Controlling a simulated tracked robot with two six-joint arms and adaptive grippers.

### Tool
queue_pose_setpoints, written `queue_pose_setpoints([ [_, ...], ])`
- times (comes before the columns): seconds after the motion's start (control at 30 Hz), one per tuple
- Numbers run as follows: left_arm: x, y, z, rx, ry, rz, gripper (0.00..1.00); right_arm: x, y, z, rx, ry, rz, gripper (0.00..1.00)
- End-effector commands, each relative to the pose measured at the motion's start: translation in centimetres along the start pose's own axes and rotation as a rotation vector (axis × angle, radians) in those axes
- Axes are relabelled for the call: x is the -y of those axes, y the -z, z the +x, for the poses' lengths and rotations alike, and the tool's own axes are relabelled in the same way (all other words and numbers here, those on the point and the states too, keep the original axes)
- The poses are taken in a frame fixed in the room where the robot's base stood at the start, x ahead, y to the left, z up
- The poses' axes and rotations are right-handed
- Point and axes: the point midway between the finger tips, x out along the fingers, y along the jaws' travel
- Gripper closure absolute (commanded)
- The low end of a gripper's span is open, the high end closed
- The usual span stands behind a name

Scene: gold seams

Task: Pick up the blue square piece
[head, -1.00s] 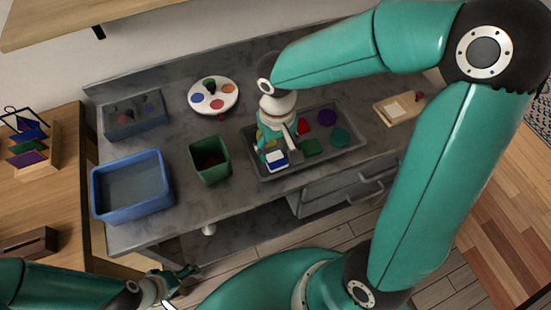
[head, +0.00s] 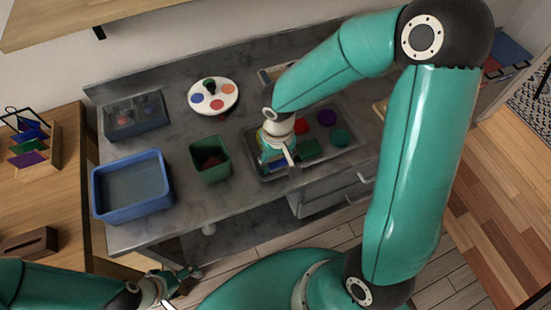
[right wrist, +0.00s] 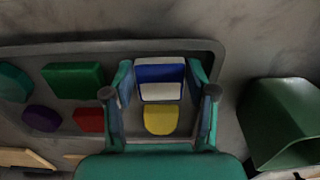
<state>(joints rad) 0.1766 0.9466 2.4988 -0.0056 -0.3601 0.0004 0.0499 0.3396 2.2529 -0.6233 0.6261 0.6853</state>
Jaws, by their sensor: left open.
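The blue square piece (right wrist: 160,72), with white parts on its face, lies in the grey tray (right wrist: 214,50) in the right wrist view. My right gripper (right wrist: 161,82) is open, with one finger on each side of the piece and a small gap at each side. In the head view my right gripper (head: 277,162) is low over the left part of the tray (head: 357,146) and mostly hides the piece. A yellow piece (right wrist: 160,119) lies beside the blue one, also between the fingers. My left gripper (head: 187,275) is open and empty, off the counter's front.
Red (head: 301,125), purple (head: 327,117) and green pieces share the tray. A green bin (head: 210,145) stands left of it, then a blue basin (head: 165,190). A white palette (head: 213,83) stands behind. My right arm covers the counter's right side.

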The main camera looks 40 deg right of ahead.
Motion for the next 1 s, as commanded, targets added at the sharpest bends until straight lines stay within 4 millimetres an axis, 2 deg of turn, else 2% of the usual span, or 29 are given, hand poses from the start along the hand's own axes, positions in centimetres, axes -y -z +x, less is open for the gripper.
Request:
queue_pose_setpoints([
  [0.03,0.0,0.0,0.0,0.000,0.000,0.000,0.19,0.0,0.0,0.0,0.000,0.000,0.000,0.57],
  [0.2,0.0,0.0,0.0,0.000,0.000,0.000,0.19,0.0,0.0,0.0,0.000,0.000,0.000,0.85],
  [0.47,0.0,0.0,0.0,0.000,0.000,0.000,0.19,0.0,0.0,-0.1,-0.001,0.000,0.000,0.86],
  [0.67,-0.1,0.0,-0.1,0.000,0.000,0.000,0.19,0.0,0.1,-1.0,-0.004,-0.001,0.002,0.86],
  [0.87,-0.1,0.0,-0.4,0.000,0.000,0.000,0.19,0.1,0.2,-3.7,-0.007,0.001,0.001,0.86],
  [1.0,-0.2,0.0,-0.6,0.000,0.000,0.000,0.19,0.1,0.2,-7.0,-0.009,0.002,0.000,0.86],
])
